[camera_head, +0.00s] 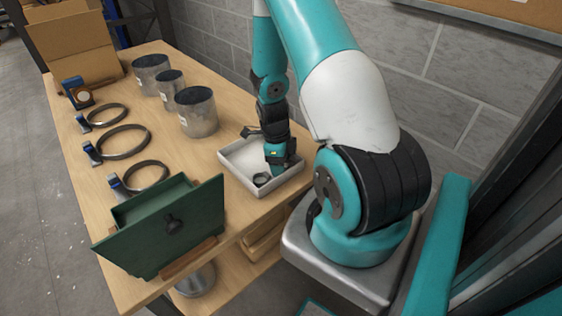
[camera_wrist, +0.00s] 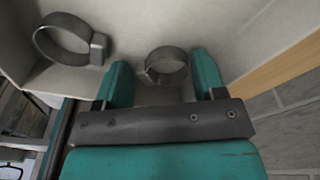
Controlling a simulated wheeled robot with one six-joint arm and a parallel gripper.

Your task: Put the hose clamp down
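My gripper (camera_head: 274,172) points down into a white tray (camera_head: 236,174) on the bench. In the wrist view its two teal fingers (camera_wrist: 162,67) stand apart. A small grey hose clamp (camera_wrist: 165,57) lies between the fingertips, with narrow gaps appearing on both sides, and seems to rest on the tray floor. A second clamp (camera_wrist: 62,40) with a block-like screw housing lies in the tray left of the fingers. In the head view one dark ring clamp (camera_head: 262,179) shows in the tray beside the fingers; I cannot tell which of the two it is.
Three metal duct cylinders (camera_head: 196,112) stand behind the tray. Larger ring clamps (camera_head: 123,142) lie in a row along the bench's left. A green box (camera_head: 170,228) stands at the front and a cardboard box (camera_head: 72,50) at the far end. A block wall (camera_head: 435,75) runs behind.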

